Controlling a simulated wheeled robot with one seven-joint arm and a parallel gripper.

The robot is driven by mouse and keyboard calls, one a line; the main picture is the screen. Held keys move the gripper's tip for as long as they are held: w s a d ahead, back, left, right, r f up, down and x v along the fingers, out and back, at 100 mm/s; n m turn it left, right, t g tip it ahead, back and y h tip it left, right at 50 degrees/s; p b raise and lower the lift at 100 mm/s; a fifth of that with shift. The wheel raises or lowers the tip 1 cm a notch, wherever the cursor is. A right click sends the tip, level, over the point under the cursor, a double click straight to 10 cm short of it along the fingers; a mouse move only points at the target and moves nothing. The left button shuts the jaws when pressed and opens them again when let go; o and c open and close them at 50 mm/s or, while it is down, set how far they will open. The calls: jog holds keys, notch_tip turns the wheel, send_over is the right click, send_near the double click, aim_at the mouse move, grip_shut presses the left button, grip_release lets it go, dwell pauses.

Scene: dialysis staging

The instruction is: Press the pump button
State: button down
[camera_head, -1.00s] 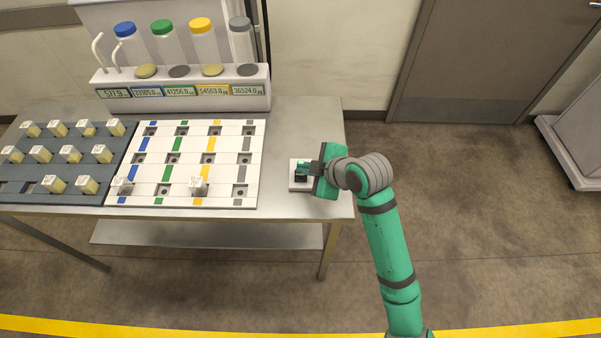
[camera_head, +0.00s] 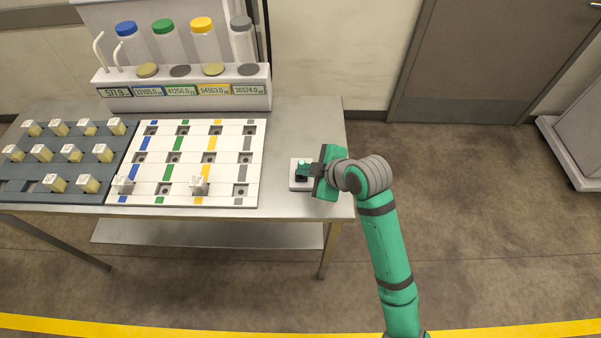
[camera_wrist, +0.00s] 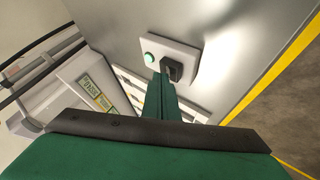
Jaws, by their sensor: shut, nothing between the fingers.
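The pump button is a green round cap (camera_head: 302,165) on a small white box (camera_head: 294,186) at the right end of the steel table. In the wrist view the green button (camera_wrist: 149,58) sits on its white plate (camera_wrist: 185,48) and looks bright. My gripper (camera_head: 302,181) is shut and empty, low over the box. Its dark fingertips (camera_wrist: 173,69) are beside the button, on its near side in the head view. I cannot tell whether they touch the plate. The button is not covered by the fingers in the wrist view.
The white board (camera_head: 250,200) with coloured stripes and two pale pieces lies left of the box. A dark tray (camera_head: 15,205) of several pale blocks is further left. A console (camera_head: 185,78) with capped bottles stands behind.

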aim_at(304, 177)
dwell(0.4)
jog(key=shift+w+r, duration=0.15)
jog(key=shift+r, duration=0.55)
jog(key=shift+d+r, duration=0.1)
jog(key=shift+a+r, duration=0.25)
jog(key=shift+r, duration=0.35)
jog(key=shift+d+r, duration=0.1)
jog(key=shift+r, duration=2.3)
